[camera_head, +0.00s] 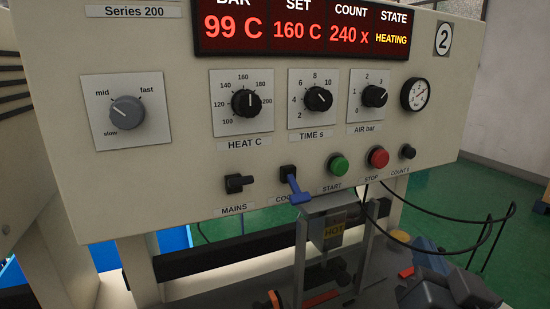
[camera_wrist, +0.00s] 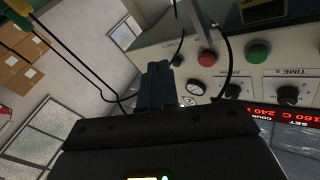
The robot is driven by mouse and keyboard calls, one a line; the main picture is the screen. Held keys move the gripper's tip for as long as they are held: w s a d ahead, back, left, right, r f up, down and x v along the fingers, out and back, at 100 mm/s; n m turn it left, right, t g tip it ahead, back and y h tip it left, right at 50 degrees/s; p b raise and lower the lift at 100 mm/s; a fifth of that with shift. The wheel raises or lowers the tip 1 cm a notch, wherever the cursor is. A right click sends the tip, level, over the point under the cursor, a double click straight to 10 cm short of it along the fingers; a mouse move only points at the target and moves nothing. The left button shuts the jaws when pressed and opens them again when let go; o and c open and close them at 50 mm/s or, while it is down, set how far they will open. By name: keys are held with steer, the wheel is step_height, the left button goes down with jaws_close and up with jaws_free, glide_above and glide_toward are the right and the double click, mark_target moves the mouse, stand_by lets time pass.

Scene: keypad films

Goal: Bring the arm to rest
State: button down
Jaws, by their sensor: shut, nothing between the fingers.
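My gripper (camera_wrist: 156,75) shows in the wrist view with its dark fingers together and nothing between them. It is in front of the machine's control panel (camera_head: 190,185), which looks upside down in that view. In the head view, dark blue-grey parts of my arm show at the lower right, below the panel and right of the hot press head (camera_head: 334,230). I cannot see the fingers touching anything. The display (camera_head: 300,30) reads 99 C, set 160 C, count 240 and HEATING.
The panel carries a blue-handled cooling switch (camera_head: 295,187), a mains switch (camera_head: 239,183), a green start button (camera_head: 338,165) and a red stop button (camera_head: 378,158). A black cable (camera_head: 482,238) loops at the right. Green floor (camera_head: 520,245) is open beyond.

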steer(key=s+f+n+g+y, duration=0.1)
steer(key=s+f+n, duration=0.1)
steer(key=s+f, duration=0.3)
steer(key=s+f+n+g+y, duration=0.1)
steer(key=s+f, duration=0.4)
steer(key=s, duration=0.6)
steer(key=s+f+n+y, duration=0.2)
steer(key=s+f+n, duration=0.2)
steer(key=s, duration=0.4)
steer(key=shift+s+f+g+y, duration=0.35)
steer(key=shift+f+g+y, duration=0.05)
steer(key=shift+f, duration=0.4)
steer(key=f+v, duration=0.1)
steer(key=v, duration=0.9)
steer(key=shift+g+h, duration=0.3)
steer(key=shift+g, duration=0.1)
